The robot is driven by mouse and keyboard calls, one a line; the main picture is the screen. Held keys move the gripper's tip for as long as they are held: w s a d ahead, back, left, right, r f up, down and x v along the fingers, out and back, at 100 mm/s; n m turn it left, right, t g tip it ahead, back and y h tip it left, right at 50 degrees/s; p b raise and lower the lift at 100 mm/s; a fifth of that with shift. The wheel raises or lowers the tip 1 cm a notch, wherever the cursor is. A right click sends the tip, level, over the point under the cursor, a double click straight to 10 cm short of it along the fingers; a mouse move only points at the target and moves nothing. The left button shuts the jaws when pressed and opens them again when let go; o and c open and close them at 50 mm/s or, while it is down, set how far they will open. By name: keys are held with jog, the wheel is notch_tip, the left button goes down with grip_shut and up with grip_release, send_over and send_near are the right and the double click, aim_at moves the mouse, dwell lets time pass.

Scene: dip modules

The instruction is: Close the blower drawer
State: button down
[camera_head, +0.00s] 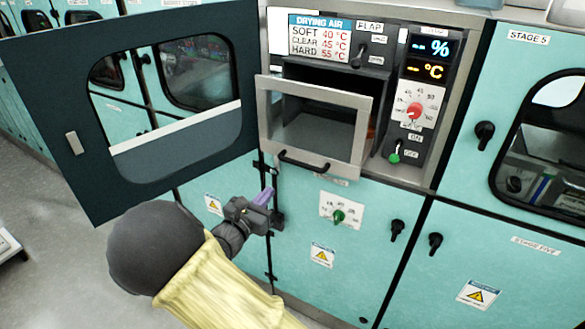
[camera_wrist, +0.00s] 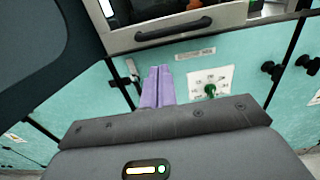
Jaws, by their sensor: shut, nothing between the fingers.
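The blower drawer (camera_head: 354,104) is a grey metal frame with a clear window, and it sticks out from its opening in the teal cabinet. A black bar handle (camera_head: 303,161) runs along its lower front edge. In the wrist view the handle (camera_wrist: 173,29) lies above my fingers. My gripper (camera_head: 264,197) is below and left of the drawer, apart from the handle. In the wrist view its purple fingers (camera_wrist: 158,87) are together with nothing between them.
A dark door with a window (camera_head: 215,148) stands swung open at the left of the drawer. A control panel (camera_head: 416,100) with a red dial is at the right. A green knob (camera_head: 338,216) and black latches (camera_head: 397,229) project from the cabinet below.

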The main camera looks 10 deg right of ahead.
jog(key=shift+d, duration=0.1)
jog(key=p+x, duration=0.4)
jog(key=x, duration=1)
jog(key=shift+f, duration=0.1)
